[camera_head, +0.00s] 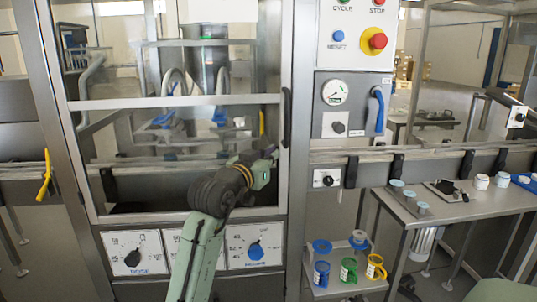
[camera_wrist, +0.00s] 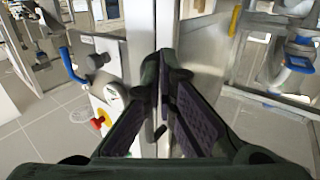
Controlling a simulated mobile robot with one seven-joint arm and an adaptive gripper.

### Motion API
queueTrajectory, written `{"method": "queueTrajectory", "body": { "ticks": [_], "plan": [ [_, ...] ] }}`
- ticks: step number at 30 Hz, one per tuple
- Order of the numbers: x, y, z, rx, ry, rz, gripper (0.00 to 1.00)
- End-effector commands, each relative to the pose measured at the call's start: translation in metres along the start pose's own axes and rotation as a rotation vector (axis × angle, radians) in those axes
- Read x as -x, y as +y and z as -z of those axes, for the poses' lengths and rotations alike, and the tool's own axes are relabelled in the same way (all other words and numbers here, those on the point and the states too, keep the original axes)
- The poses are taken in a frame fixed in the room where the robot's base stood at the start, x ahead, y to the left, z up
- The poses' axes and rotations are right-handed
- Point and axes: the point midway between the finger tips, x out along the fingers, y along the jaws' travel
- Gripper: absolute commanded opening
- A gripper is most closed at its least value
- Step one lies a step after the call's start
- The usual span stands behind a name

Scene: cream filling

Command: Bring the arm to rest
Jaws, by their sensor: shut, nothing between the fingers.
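My green arm (camera_head: 205,240) rises from the bottom of the head view, in front of the filling machine's glass door (camera_head: 180,130). Its dark joint (camera_head: 215,190) bends toward the upper right, and its far end is close to the door's right edge in the picture. In the wrist view my gripper (camera_wrist: 165,75) has dark green fingers with purplish pads, shut with nothing held. The fingers point toward the machine's steel post (camera_wrist: 143,40). I cannot tell the exact gap between fingertips and machine.
The control panel has a red stop button (camera_head: 374,40), a gauge (camera_head: 335,92) and a blue-handled lever (camera_head: 377,110). Dial plates (camera_head: 135,253) sit below the door. A side table (camera_head: 465,207) holds several small containers. A low shelf (camera_head: 345,287) holds coloured cups. The door's dark handle (camera_head: 286,117) is nearby.

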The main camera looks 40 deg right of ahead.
Motion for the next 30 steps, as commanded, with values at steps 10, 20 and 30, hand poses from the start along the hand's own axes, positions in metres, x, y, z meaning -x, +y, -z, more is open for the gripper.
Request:
{"method": "queueTrajectory", "body": {
  "ticks": [10, 20, 30],
  "plan": [
    [0.057, 0.040, -0.005, -0.001, -0.001, -0.001, 0.00],
    [0.067, 0.047, -0.005, 0.001, -0.004, 0.000, 0.00],
    [0.110, -0.021, 0.028, -0.012, 0.128, 0.155, 0.00]
  ]
}}
